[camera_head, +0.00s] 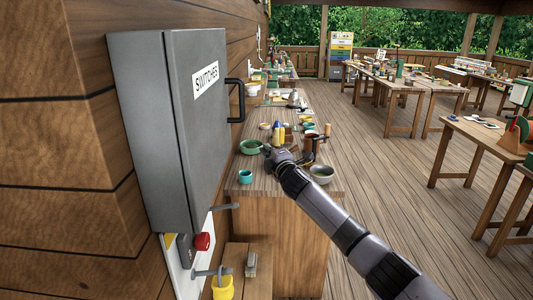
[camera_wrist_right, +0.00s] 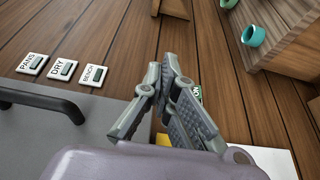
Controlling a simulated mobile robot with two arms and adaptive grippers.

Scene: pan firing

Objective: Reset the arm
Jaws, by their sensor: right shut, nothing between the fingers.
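My right arm comes in from the lower right in the head view. Its gripper (camera_head: 275,156) is in front of the bench items, near the green bowl; I cannot tell the exact gap. In the right wrist view the gripper (camera_wrist_right: 170,82) is shut, with nothing held. The grey box marked SWITCHES (camera_head: 165,115) hangs on the wooden wall with its door shut; its black handle is at the right edge. The wrist view shows the box (camera_wrist_right: 55,130) and switch plates marked PANS (camera_wrist_right: 32,64), DRY (camera_wrist_right: 62,70) and BENCH (camera_wrist_right: 94,75). My left gripper is not in view.
A wooden bench (camera_head: 285,230) along the wall carries a green bowl (camera_head: 251,147), a turquoise cup (camera_head: 245,176) and a grey-green bowl (camera_head: 321,173). A red button (camera_head: 202,241) and a yellow padlock (camera_head: 222,287) are below the box. Open floor (camera_head: 385,185) lies right of the bench.

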